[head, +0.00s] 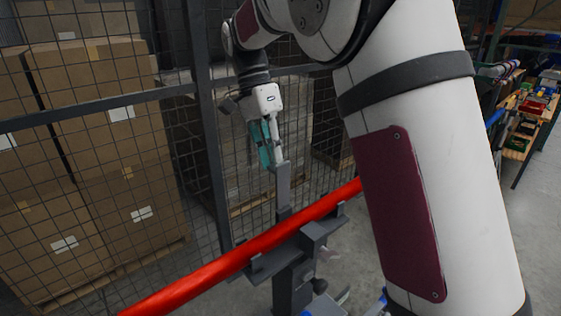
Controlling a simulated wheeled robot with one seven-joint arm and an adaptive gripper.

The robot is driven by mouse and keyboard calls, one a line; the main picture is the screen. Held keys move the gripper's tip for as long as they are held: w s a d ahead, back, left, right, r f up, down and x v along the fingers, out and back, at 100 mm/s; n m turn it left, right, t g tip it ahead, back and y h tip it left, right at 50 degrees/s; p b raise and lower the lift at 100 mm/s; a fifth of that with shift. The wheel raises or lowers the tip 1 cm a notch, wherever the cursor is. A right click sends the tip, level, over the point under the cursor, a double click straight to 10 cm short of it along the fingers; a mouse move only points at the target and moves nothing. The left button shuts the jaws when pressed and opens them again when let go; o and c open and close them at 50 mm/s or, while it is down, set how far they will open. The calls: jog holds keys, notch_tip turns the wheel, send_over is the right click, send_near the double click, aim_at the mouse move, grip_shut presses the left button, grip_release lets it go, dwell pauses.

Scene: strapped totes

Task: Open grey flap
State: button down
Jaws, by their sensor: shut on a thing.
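The grey flap (283,188) is a narrow upright piece rising from a grey bracket (292,255) that bears a long red pole (225,268). My gripper (277,164), with a teal part along its side, reaches down from above and is shut on the flap's upper end. The flap stands roughly vertical behind the pole. The exact contact of the fingertips is small and partly hidden.
A wire mesh fence with a grey post (205,130) stands close behind my gripper. Stacked cardboard boxes (95,150) fill the left beyond the mesh. A wooden bench (530,125) with colored items is at far right. My arm hides much of the right.

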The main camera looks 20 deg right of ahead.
jog(key=shift+g, duration=0.3)
jog(key=f, duration=0.1)
jog(key=w+f, duration=0.1)
jog(key=a+f, duration=0.1)
jog(key=shift+w+f+b, duration=0.3)
jog(key=shift+f, duration=0.1)
jog(key=shift+d, duration=0.1)
jog(key=c, duration=1.7)
grip_release()
jog(key=shift+w+d+f, duration=0.1)
jog(key=shift+w, duration=0.05)
jog(key=shift+r, duration=0.3)
jog(key=shift+v, duration=3.65)
